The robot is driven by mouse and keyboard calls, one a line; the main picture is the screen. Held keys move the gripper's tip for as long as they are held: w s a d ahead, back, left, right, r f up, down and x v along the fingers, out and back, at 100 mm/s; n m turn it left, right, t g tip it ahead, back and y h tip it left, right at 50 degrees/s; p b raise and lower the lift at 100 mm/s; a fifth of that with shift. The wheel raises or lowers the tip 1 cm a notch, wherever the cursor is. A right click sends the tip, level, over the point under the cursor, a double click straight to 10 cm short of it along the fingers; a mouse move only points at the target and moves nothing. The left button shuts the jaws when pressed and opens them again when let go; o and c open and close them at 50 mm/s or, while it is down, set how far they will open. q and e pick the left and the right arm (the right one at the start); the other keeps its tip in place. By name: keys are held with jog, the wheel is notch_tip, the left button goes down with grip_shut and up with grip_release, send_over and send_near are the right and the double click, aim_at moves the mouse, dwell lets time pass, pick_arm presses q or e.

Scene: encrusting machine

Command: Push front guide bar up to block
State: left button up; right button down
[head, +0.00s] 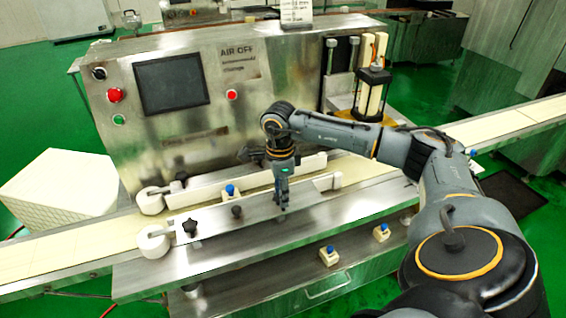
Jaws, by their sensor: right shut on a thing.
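A small cream block with a blue top (232,193) sits at the far edge of the bar, left of the gripper. I cannot tell whether the bar touches it. My left gripper is out of view.
The rear guide bar (205,187) runs behind, with a second white roller (151,201). Two more blue-topped blocks (328,256) (381,232) sit on the near ledge. The control panel (172,83) stands behind. My right arm covers the conveyor's right part.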

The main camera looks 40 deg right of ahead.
jog(key=shift+w+d+r+t, duration=0.4)
jog(key=shift+w+d+r, duration=0.15)
jog(key=shift+w, duration=0.2)
jog(key=c, duration=1.1)
grip_release()
jog(key=shift+w, duration=0.1)
jog(key=shift+c, duration=0.2)
jog(key=shift+o, duration=1.2)
jog(key=shift+w+f, duration=0.15)
jog(key=shift+w, duration=0.1)
jog(key=shift+w+f, duration=0.15)
jog(key=shift+w, duration=0.05)
jog(key=shift+s, duration=0.2)
jog(key=shift+a, duration=0.1)
notch_tip(320, 180, up, 12)
jog(key=shift+s+f, duration=0.15)
jog(key=shift+s, duration=0.15)
